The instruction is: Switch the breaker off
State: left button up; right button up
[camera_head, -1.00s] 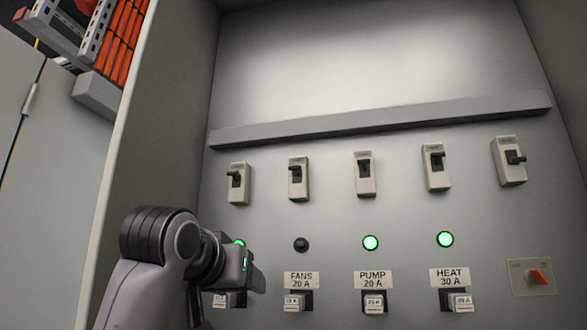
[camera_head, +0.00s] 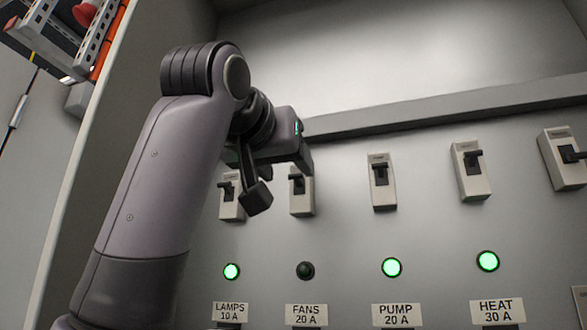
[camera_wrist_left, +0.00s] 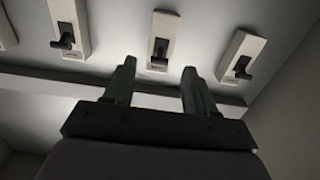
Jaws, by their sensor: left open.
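A row of light grey breakers with black levers sits on the cabinet's back panel: above LAMPS (camera_head: 232,208), above FANS (camera_head: 303,205), above PUMP (camera_head: 382,195), above HEAT (camera_head: 473,187), and one at far right (camera_head: 563,158). The frames do not show which one the task means. My left gripper (camera_head: 260,187) is open and empty, in front of the LAMPS and FANS breakers and partly covering them. In the left wrist view, a breaker (camera_wrist_left: 163,28) shows beyond the gap between the two fingers (camera_wrist_left: 157,82), apart from them, with another breaker on each side.
Green lamps are lit for LAMPS (camera_head: 231,271), PUMP (camera_head: 391,267) and HEAT (camera_head: 487,261); the FANS lamp (camera_head: 305,271) is dark. A grey rail (camera_head: 430,112) crosses above the breakers. The cabinet's side wall (camera_head: 110,130) is at left.

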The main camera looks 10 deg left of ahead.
aim_at(295, 177)
pick_arm(q)
jog(key=shift+w+d+r+p, duration=0.1)
jog(key=shift+w+d+p, duration=0.1)
jog(key=shift+w, duration=0.4)
jog(key=shift+w+d+r+p, duration=0.1)
jog(key=shift+w+p, duration=0.1)
jog(key=shift+w, duration=0.35)
jog(key=shift+w+f, duration=0.15)
jog(key=shift+w, duration=0.5)
